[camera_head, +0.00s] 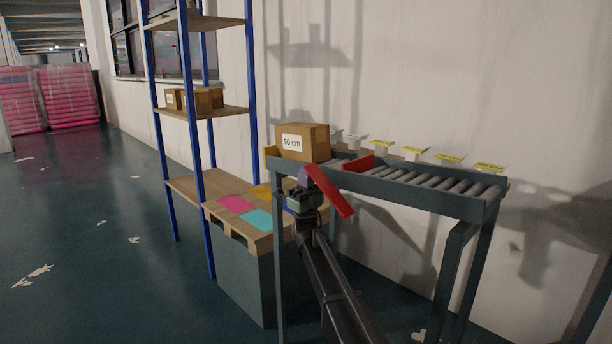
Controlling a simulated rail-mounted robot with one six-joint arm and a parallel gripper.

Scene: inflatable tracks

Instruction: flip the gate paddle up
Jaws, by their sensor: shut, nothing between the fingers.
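A red paddle (331,191) is at the near side of the roller conveyor (420,186). It slants down to the right, below the rail. A second red piece (359,163) stands across the rollers just behind it; I cannot tell how the two join. My gripper (304,186) is shut and empty, at the left of the slanted paddle near its upper end. I cannot tell whether it touches the paddle. A cardboard box marked 90 cm (302,142) sits upright on the conveyor's left end, left of the red pieces.
A pallet top (222,222) with coloured squares lies below left of the conveyor. A blue-post shelf (200,111) with small boxes stands further left. Yellow and white tags (449,158) line the conveyor's wall side. The floor at left is open.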

